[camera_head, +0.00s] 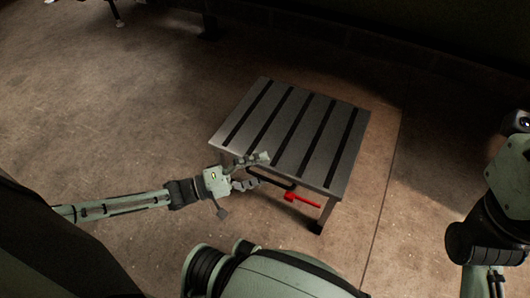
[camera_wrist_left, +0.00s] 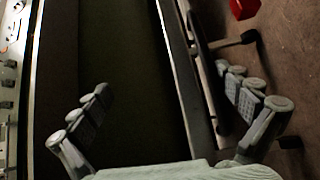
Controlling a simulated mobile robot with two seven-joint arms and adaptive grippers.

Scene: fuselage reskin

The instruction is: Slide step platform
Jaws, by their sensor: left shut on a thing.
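The step platform (camera_head: 290,128) stands upright on the floor in the middle of the head view. It has a grey slatted top with dark strips and short legs with dark feet. A black bar handle (camera_head: 276,180) runs along its near side. My left gripper (camera_head: 258,171) is at this near side, at the left end of the handle, and shut on the platform. Its fingers hide the exact contact. In the left wrist view, the platform's metal edge (camera_wrist_left: 176,70) runs between the widely spaced fingers. My right gripper is outside the head view; only part of that arm shows.
A red part (camera_head: 302,199) is below the platform's near edge, and a red part (camera_wrist_left: 243,8) shows in the left wrist view. Bare concrete floor (camera_head: 120,100) is clear left of the platform. A dark wall lies behind it.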

